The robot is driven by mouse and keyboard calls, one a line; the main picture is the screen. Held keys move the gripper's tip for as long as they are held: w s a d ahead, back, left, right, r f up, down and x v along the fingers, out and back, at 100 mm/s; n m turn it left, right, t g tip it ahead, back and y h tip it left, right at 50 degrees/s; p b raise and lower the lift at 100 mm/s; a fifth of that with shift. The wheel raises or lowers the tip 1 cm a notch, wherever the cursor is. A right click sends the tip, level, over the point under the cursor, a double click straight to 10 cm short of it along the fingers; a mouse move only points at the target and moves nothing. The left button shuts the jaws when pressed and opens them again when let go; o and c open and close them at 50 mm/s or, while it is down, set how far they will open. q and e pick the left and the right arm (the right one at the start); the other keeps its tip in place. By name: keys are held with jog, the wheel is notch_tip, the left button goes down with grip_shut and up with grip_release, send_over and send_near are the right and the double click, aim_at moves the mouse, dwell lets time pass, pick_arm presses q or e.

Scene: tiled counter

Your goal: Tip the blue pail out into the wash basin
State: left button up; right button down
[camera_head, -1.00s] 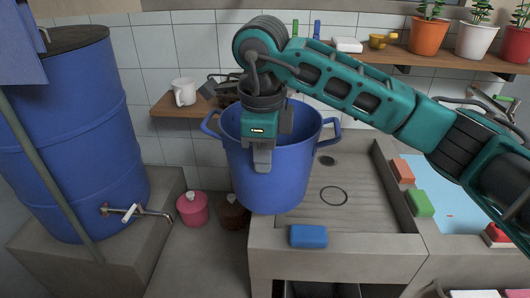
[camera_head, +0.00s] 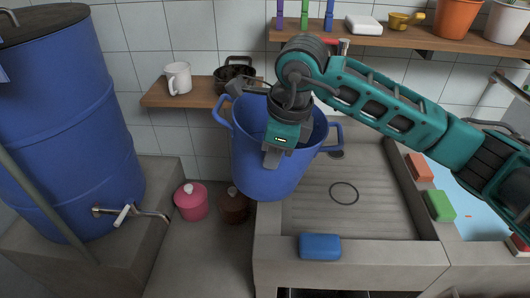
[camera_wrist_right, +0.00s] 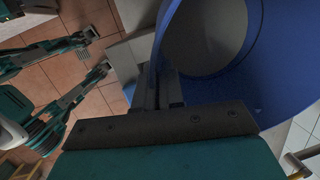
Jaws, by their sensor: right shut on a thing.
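My right gripper (camera_head: 276,158) is shut on the near rim of the blue pail (camera_head: 265,180). The pail hangs in the air over the left edge of the ribbed wash basin (camera_head: 385,205), leaning slightly to the right in the picture. It has a handle on each side. In the right wrist view the pail's blue wall (camera_wrist_right: 285,70) is close against the gripper (camera_wrist_right: 168,85), with a grey round area inside; I cannot tell what that is. In the head view my right arm and gripper hide part of the pail's opening. My left gripper is not in the head view.
A blue soap bar (camera_head: 320,247) lies on the basin's front edge. A blue drum (camera_head: 65,130) with a tap stands left. A pink pot (camera_head: 191,201) is below the pail's left. Shelves hold a mug (camera_head: 178,78) and flowerpots (camera_head: 459,18). A water-filled section (camera_head: 470,205) lies right.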

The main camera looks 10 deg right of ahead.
aim_at(301, 150)
jog(key=shift+t+y, duration=0.3)
jog(key=shift+y, duration=0.5)
jog(key=shift+s+d+r, duration=0.2)
jog(key=shift+d+r, duration=0.1)
jog(key=shift+d, duration=0.5)
jog(key=shift+s+d+r, duration=0.25)
jog(key=shift+d, duration=0.5)
jog(key=shift+s+d+r, duration=0.2)
jog(key=shift+d+r, duration=0.1)
jog(key=shift+d, duration=0.5)
jog(key=y+b, duration=0.1)
jog(key=y, duration=0.1)
jog(key=d+t+y+b, duration=0.1)
jog(key=y+b, duration=0.1)
jog(key=d+t+y+b, duration=0.1)
jog(key=y+b, duration=0.1)
jog(key=y, duration=0.1)
jog(key=shift+s+d+m, duration=0.2)
jog(key=shift+s+m, duration=0.1)
jog(key=shift+s, duration=0.1)
jog(key=shift+r, duration=0.2)
